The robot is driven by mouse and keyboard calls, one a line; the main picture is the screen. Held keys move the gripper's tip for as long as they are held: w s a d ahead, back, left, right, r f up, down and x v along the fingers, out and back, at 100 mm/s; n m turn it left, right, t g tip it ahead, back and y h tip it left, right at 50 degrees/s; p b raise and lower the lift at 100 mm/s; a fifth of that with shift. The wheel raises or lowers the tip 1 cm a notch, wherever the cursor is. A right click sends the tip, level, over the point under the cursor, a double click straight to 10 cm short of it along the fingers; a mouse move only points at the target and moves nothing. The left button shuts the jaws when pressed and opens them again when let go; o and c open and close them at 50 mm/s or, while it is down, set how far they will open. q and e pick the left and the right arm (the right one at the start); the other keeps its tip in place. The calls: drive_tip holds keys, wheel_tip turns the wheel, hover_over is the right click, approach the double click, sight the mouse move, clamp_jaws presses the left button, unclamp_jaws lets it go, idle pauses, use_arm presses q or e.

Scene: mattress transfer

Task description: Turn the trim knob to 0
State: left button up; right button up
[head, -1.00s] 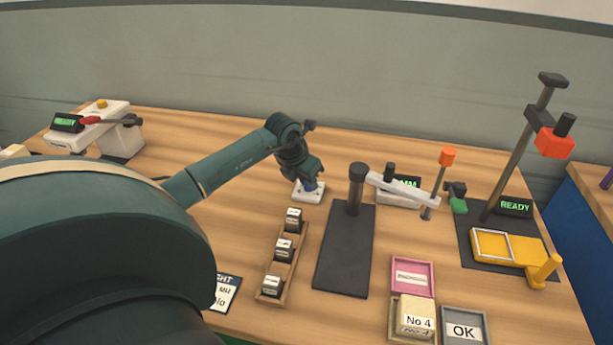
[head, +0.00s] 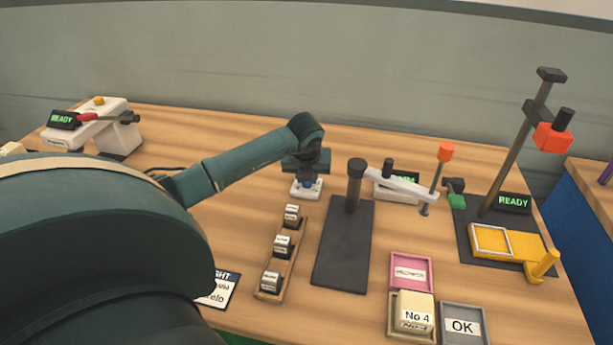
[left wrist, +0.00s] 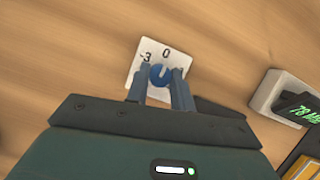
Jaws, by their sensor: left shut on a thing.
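The trim knob is a blue knob (left wrist: 160,75) on a small white plate (left wrist: 146,56), whose dark marks include a 3 and a 0. The plate also shows in the head view (head: 299,191), behind the rack of small blocks. My left gripper (left wrist: 161,77) is shut on the blue knob, one finger on each side. A light notch in the knob faces up in the left wrist view, roughly toward the 0; its exact setting is unclear. In the head view my left gripper (head: 308,178) points down at the plate. My right gripper is not in view.
A wooden rack (head: 290,262) with small blocks lies in front. A tall stand (head: 515,150) is at right. Bare table lies left of the plate.

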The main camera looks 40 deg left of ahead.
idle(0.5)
use_arm(q)
drive_tip(key=o, duration=1)
drive_tip(key=v, duration=1.3)
drive_tip(key=shift+d+r+b, duration=0.1)
drive_tip(key=shift+r+b, duration=0.05)
drive_tip(key=shift+b, duration=0.15)
